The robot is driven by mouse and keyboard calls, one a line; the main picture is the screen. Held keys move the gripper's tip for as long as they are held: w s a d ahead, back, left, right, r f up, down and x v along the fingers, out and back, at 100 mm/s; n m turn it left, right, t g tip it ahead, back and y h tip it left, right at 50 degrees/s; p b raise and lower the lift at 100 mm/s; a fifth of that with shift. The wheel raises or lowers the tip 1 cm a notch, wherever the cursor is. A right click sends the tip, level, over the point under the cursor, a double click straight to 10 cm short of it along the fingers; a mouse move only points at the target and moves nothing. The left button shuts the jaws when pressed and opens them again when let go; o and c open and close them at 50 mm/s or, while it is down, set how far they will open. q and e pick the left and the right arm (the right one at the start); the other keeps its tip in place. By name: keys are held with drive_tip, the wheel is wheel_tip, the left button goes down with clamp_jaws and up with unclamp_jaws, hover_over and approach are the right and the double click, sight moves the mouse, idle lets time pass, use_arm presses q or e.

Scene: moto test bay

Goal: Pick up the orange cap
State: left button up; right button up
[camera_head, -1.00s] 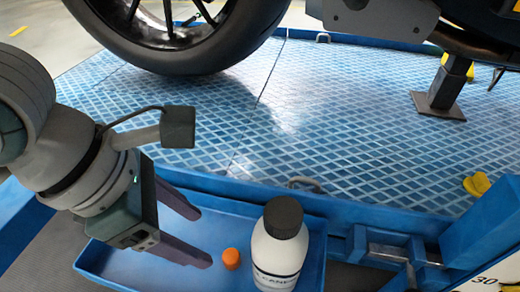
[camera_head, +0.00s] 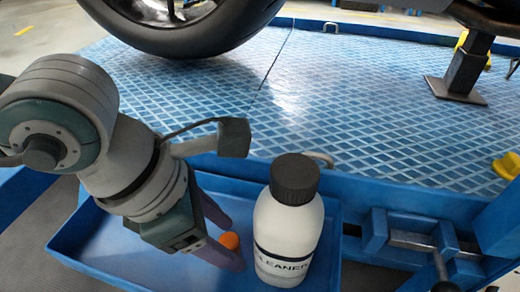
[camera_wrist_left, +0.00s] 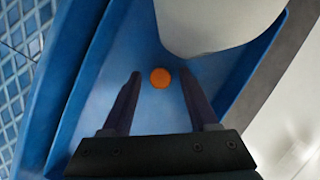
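The orange cap (camera_head: 229,240) lies in the blue tray (camera_head: 95,240), close to the left side of the white cleaner bottle (camera_head: 287,232) with a black lid. In the left wrist view the cap (camera_wrist_left: 160,78) shows whole, between and slightly beyond the two dark fingertips. My left gripper (camera_head: 235,244) is open, its fingers pointing toward the cap with space on both sides of it. In the left wrist view the gripper (camera_wrist_left: 160,77) holds nothing. In the head view the near finger partly hides the cap's lower edge. My right gripper is not in view.
The bottle stands right beside the cap and overhangs the top of the left wrist view (camera_wrist_left: 210,25). The tray walls surround both. A blue ridged lift platform (camera_head: 330,100) with a motorcycle tyre (camera_head: 190,45) lies behind. A clamp (camera_head: 420,240) is right of the tray.

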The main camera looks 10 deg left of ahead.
use_arm(q)
clamp_jaws()
idle(0.5)
